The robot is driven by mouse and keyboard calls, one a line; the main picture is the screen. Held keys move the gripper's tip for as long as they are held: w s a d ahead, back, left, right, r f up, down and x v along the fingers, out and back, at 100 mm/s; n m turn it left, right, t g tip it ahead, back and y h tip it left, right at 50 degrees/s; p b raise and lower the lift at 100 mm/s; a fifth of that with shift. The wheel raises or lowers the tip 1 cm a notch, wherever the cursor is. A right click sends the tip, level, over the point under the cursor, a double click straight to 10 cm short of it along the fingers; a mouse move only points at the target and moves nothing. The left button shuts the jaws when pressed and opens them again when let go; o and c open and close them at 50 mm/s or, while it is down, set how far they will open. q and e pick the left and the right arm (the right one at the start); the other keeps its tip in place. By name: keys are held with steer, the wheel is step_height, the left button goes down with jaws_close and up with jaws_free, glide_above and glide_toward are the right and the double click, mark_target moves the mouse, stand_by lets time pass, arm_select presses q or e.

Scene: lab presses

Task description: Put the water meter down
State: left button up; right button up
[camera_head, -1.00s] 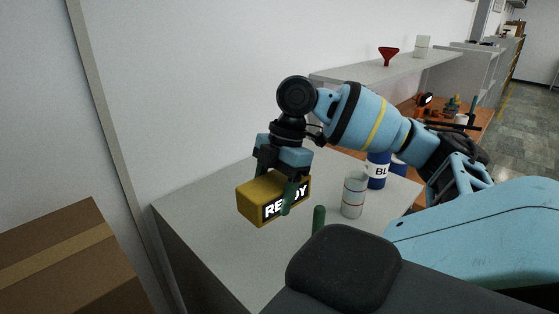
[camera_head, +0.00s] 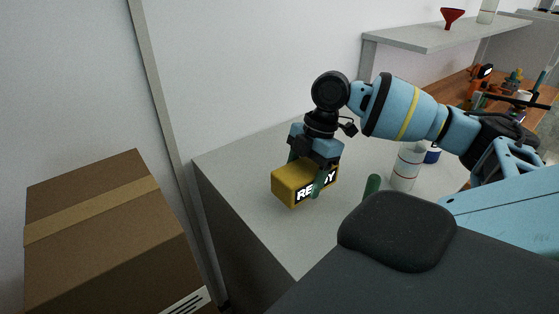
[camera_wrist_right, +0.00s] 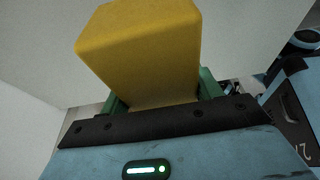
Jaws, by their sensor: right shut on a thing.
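The water meter is a yellow box (camera_head: 290,187) with a black READY display on its side. My right gripper (camera_head: 308,174) points down and is shut on it, with green fingers on either side. In the right wrist view the yellow body (camera_wrist_right: 145,50) fills the space between the fingers. The meter is over the left part of the grey table (camera_head: 240,170). I cannot tell whether its underside touches the top. My left gripper is not in view.
A white cup with thin bands (camera_head: 407,167) stands right of the meter, with a blue container (camera_head: 432,155) behind it. A green post (camera_head: 371,186) shows nearer. A cardboard box (camera_head: 100,235) is at left. A shelf (camera_head: 430,38) with a red funnel (camera_head: 451,17) is behind.

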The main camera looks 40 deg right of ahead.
steer(key=w, duration=0.7)
steer(key=w+d, duration=0.1)
steer(key=w, duration=0.2)
steer(key=shift+w+f, duration=0.35)
steer(key=shift+f, duration=0.05)
steer(key=shift+w+f, duration=0.2)
steer(key=shift+w, duration=0.1)
steer(key=shift+f, duration=1.55)
steer(key=shift+f, duration=0.15)
steer(key=o, duration=1.2)
steer(key=v, duration=1.2)
